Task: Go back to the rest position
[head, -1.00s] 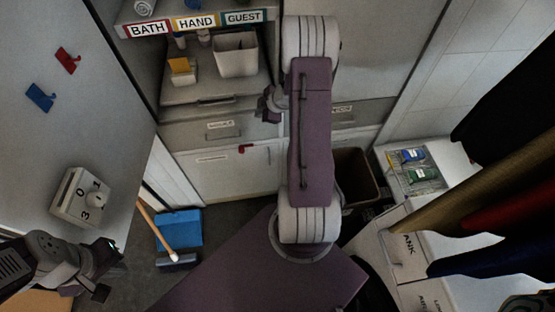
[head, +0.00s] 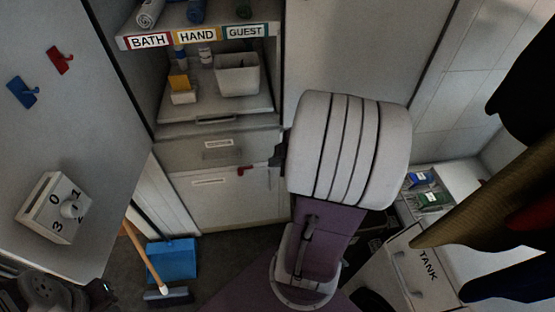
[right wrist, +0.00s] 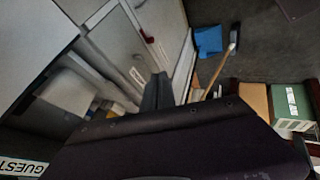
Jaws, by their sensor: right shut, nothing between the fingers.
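My right gripper (head: 278,156) shows as dark fingers just left of my raised pale wrist link, in front of the drawer cabinet. Its fingers are together with nothing between them. In the right wrist view its dark fingertips (right wrist: 157,92) point toward the cabinet front, where a red hook shows. My left gripper (head: 98,292) is only partly in view at the bottom left corner, below the dial box; its fingers are too dark and cut off to read.
A shelf unit (head: 205,120) with a white bin (head: 237,75) stands behind. A dial box (head: 55,207) is on the left panel. A broom (head: 145,258) and blue dustpan (head: 172,261) are on the floor. Hanging cloths (head: 455,205) and a tank cabinet (head: 405,270) are at right.

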